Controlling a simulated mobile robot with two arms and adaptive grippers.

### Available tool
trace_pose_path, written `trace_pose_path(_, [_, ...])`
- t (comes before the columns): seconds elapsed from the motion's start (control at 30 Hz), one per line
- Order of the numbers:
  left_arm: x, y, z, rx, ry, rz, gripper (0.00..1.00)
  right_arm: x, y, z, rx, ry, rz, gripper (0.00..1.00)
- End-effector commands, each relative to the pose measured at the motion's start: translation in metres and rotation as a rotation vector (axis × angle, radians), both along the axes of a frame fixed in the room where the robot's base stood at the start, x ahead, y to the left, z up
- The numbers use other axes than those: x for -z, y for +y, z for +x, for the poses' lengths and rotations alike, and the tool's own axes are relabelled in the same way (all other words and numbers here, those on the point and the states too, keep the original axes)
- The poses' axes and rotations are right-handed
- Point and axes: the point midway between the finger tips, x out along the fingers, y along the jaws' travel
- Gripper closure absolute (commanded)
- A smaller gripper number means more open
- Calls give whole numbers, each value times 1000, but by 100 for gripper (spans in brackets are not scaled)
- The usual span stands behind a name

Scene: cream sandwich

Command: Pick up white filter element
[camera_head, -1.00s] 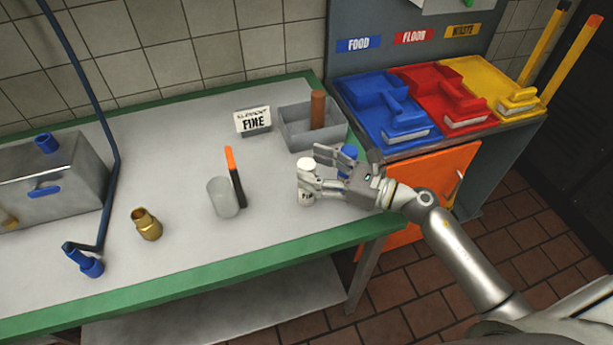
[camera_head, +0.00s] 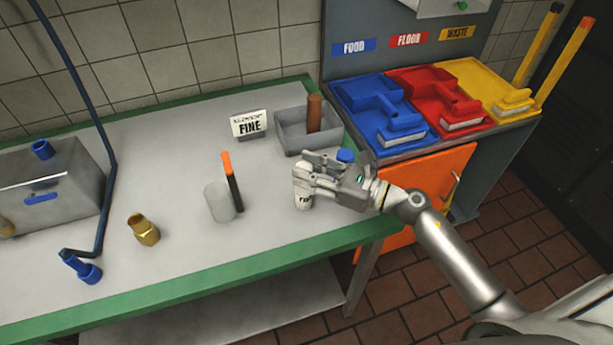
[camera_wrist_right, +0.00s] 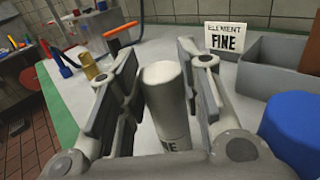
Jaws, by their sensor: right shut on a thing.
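The white filter element (camera_head: 303,201) is an upright white cylinder with dark lettering, near the front right of the grey-topped table. My right gripper (camera_head: 308,182) comes in from the right and is shut on it, with fingers on both sides. In the right wrist view the white filter element (camera_wrist_right: 168,100) stands between the two fingers of my right gripper (camera_wrist_right: 155,95), with part of its lettering showing. Whether its base touches the table is hard to tell. My left gripper is not in view.
A blue-topped object (camera_head: 345,156) stands right behind my right gripper. A grey bin (camera_head: 292,143) and a "FINE" sign (camera_head: 249,124) are behind. The table's green edge (camera_head: 250,264) is in front.

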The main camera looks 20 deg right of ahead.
Motion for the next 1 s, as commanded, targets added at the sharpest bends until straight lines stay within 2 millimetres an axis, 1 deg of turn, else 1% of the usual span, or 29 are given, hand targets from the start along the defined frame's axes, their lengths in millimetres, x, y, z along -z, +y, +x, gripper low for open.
trace_pose_path(0.17, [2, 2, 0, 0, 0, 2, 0, -10, 0, 0, -2, -4, -3, 91])
trace_pose_path(0.27, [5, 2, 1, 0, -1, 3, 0, -24, 0, 0, -3, -7, -7, 91])
trace_pose_path(0.3, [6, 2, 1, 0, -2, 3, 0, -32, 0, 0, -3, -9, -7, 91])
trace_pose_path(0.37, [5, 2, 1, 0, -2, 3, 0, -43, -3, -11, -3, -4, -8, 91])
trace_pose_path(0.57, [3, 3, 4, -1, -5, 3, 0, -91, -10, -53, -7, -3, -10, 91])
trace_pose_path(0.63, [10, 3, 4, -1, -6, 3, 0, -93, -14, -68, -3, 3, -4, 91])
trace_pose_path(0.8, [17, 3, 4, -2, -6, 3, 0, -108, -20, -98, -3, 3, -2, 91])
trace_pose_path(1.0, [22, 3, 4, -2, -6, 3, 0, -120, -26, -122, -1, 1, 1, 91])
